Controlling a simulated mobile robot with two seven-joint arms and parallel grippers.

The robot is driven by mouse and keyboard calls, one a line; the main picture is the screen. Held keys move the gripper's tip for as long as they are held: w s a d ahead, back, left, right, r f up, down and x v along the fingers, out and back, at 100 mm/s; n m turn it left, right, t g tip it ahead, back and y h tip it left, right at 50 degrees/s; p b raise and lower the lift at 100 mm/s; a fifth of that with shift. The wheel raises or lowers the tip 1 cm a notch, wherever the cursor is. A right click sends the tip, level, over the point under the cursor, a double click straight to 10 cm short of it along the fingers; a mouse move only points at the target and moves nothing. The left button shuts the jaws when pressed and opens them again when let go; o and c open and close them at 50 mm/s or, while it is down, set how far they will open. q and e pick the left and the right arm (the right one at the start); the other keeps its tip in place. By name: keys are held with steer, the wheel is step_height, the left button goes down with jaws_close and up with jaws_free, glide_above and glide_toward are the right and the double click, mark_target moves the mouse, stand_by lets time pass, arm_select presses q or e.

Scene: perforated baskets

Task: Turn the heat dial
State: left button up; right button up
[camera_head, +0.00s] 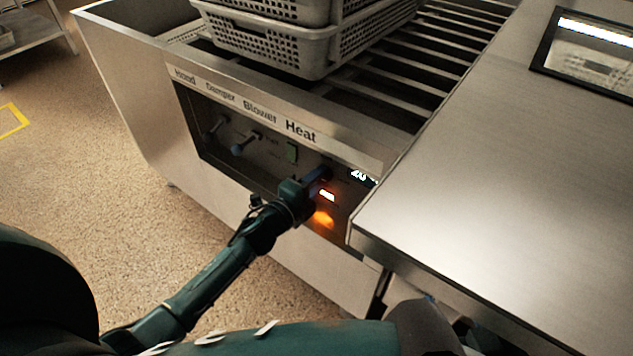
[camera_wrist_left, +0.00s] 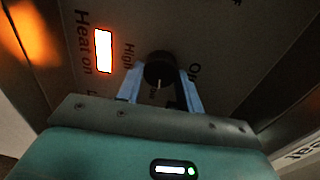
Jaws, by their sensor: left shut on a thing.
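The heat dial (camera_wrist_left: 159,70) is a round black knob on the dark control panel (camera_head: 262,158), seen in the left wrist view. My left gripper (camera_wrist_left: 160,92) has its two blue fingers on either side of the dial and is shut on it. In the head view my left gripper (camera_head: 318,178) reaches the panel below the "Heat" label and hides the dial. A lit "Heat on" indicator (camera_wrist_left: 103,50) glows beside the dial; it also shows in the head view (camera_head: 327,195). My right gripper is not in view.
A display (camera_head: 362,176) reading about 20 is to the right. Perforated baskets (camera_head: 270,45) stand on the rails above. A steel counter (camera_head: 490,170) juts out at right.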

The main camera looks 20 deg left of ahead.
arm_select(q)
steer(key=shift+f+m, duration=0.1)
steer(key=shift+m, duration=0.9)
steer(key=o, duration=1)
steer(key=shift+s, duration=0.1)
steer(key=p+v, duration=0.1)
steer(key=v, duration=1.2)
steer(key=shift+d, duration=0.1)
